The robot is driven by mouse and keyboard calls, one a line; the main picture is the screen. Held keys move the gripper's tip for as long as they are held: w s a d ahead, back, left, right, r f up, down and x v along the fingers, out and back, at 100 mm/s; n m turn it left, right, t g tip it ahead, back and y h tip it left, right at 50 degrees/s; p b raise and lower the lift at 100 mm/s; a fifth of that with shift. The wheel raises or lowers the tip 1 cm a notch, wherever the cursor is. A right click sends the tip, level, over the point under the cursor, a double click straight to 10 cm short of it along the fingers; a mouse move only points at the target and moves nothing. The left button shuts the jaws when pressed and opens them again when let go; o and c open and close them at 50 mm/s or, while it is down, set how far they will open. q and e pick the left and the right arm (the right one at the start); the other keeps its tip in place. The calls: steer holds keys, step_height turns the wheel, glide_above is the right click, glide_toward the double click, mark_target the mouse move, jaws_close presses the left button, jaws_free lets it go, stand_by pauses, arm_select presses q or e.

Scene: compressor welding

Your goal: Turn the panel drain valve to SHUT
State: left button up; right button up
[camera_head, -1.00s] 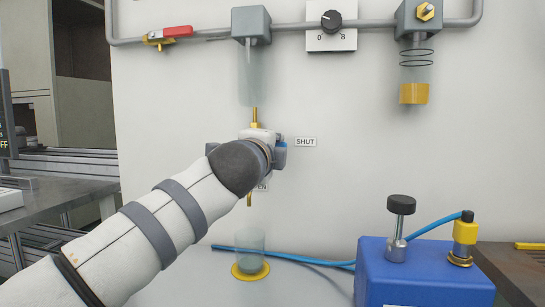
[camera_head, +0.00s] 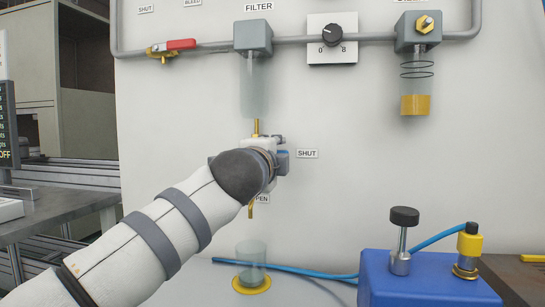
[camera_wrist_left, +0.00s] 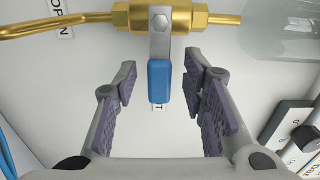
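The drain valve has a brass body (camera_wrist_left: 165,15) and a lever with a blue grip (camera_wrist_left: 160,80). In the left wrist view the lever stands crosswise to the brass pipe. Its blue end lies over the SHUT label (camera_head: 307,153), of which only the last letter shows there. The OPEN label (camera_wrist_left: 57,17) is at upper left, away from the lever. My left gripper (camera_wrist_left: 161,78) is open, with one finger on each side of the blue grip and gaps on both sides. In the head view my left wrist hides most of the valve. My right gripper is not in view.
The filter bowl (camera_head: 254,85) hangs above the valve, and a clear cup on a yellow base (camera_head: 252,285) stands below. A blue box (camera_head: 425,280) stands at lower right.

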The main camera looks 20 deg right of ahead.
arm_select(q)
steer(key=shift+a, duration=0.1)
steer(key=v, duration=1.2)
stand_by(0.4)
